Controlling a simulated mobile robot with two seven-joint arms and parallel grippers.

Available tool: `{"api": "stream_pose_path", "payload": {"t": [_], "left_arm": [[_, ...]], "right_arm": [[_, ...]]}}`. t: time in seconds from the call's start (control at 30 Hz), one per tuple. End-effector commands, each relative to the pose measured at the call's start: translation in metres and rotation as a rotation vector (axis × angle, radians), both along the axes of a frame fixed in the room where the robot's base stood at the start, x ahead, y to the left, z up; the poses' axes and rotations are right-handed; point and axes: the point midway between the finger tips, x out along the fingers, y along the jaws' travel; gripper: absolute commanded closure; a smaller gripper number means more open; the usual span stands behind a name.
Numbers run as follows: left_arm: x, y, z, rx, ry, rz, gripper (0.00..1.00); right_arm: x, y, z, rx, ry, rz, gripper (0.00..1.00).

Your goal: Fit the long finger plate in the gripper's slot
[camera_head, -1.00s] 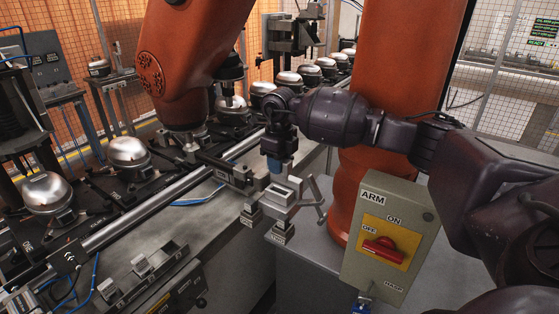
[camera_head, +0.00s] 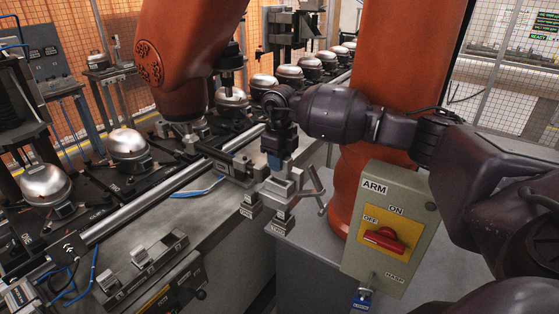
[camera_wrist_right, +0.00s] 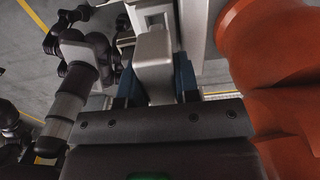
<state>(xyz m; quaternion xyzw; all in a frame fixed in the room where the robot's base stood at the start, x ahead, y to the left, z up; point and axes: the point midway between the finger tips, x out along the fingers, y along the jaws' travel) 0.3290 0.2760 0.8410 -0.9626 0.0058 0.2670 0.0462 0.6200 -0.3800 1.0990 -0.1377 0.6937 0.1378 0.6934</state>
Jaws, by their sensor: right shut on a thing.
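My right gripper (camera_head: 277,160) points down over the bench, its blue fingers closed on a pale grey metal piece (camera_head: 279,188). In the right wrist view the blue fingers (camera_wrist_right: 158,88) grip both sides of this pale block (camera_wrist_right: 153,55). It may be the long finger plate, but I cannot tell its full length. Below it are two small grey blocks with dark labels, a left one (camera_head: 249,206) and a right one (camera_head: 279,222); their labels are too small to read. I cannot make out a slot or whether the held piece touches these blocks.
An orange robot arm (camera_head: 178,65) hangs over the line of silver-domed compressors (camera_head: 127,146). A grey control box with a red switch (camera_head: 384,239) stands right of my gripper. A holder with small metal pieces (camera_head: 143,266) lies at the front left. An orange column (camera_head: 410,60) stands behind.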

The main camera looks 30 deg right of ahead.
Motion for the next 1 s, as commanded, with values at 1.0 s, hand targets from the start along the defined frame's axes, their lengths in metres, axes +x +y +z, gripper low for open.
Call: {"api": "stream_pose_path", "payload": {"t": [1.0], "left_arm": [[-0.0034,0.0006,-0.0045,0.000,0.008,0.002,0.57]], "right_arm": [[0.0001,0.0001,0.0005,0.000,-0.001,0.000,1.00]]}}
